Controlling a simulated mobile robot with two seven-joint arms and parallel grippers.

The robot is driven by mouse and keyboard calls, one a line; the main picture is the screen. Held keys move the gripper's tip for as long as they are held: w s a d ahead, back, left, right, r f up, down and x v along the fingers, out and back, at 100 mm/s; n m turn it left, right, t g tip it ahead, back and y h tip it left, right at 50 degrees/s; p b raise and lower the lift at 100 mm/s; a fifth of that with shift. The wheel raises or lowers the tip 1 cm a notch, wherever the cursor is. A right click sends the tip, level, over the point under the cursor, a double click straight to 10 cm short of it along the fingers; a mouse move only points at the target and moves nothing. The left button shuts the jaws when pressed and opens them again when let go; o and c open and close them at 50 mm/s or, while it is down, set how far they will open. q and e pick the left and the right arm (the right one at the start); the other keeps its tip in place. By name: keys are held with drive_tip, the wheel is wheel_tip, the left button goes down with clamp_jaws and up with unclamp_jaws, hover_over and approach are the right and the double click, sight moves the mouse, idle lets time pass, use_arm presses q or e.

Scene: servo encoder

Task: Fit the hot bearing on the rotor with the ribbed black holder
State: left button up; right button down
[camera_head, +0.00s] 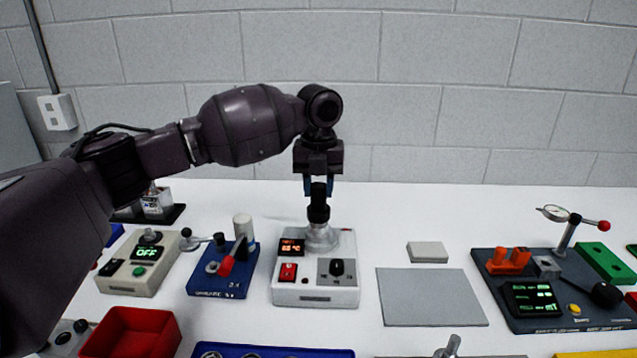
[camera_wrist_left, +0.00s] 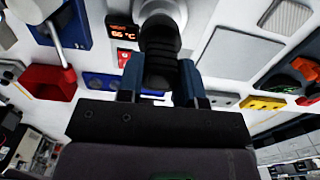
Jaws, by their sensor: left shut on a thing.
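My left gripper (camera_head: 318,188) points down and is shut on the ribbed black holder (camera_head: 318,212). The holder is upright at the metal cone (camera_head: 320,237) on top of a white heater box (camera_head: 316,293); I cannot tell whether they touch. In the left wrist view the ribbed holder (camera_wrist_left: 160,45) stands between the fingers (camera_wrist_left: 160,85), and the heater's red display (camera_wrist_left: 123,33) seems to read 86 °C. I cannot make out the bearing. A grey metal shaft-like part (camera_head: 449,347), possibly the rotor, shows at the bottom edge.
A blue lever fixture (camera_head: 222,283) and a beige box reading OFF (camera_head: 136,277) stand left of the heater. A red bin (camera_head: 132,331) is at the front left. A grey mat (camera_head: 430,297) lies clear to the right, before a dark gauge station (camera_head: 540,290).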

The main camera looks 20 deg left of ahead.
use_arm(q)
drive_tip(key=shift+f, duration=0.25)
use_arm(e)
drive_tip(key=shift+d, duration=0.2)
use_arm(q)
drive_tip(key=shift+f, duration=0.1)
drive_tip(key=shift+f, duration=0.35)
use_arm(e)
drive_tip(key=shift+a, duration=0.1)
use_arm(q)
drive_tip(key=shift+f, duration=0.15)
use_arm(e)
drive_tip(key=shift+a, duration=0.1)
drive_tip(key=shift+r, duration=0.15)
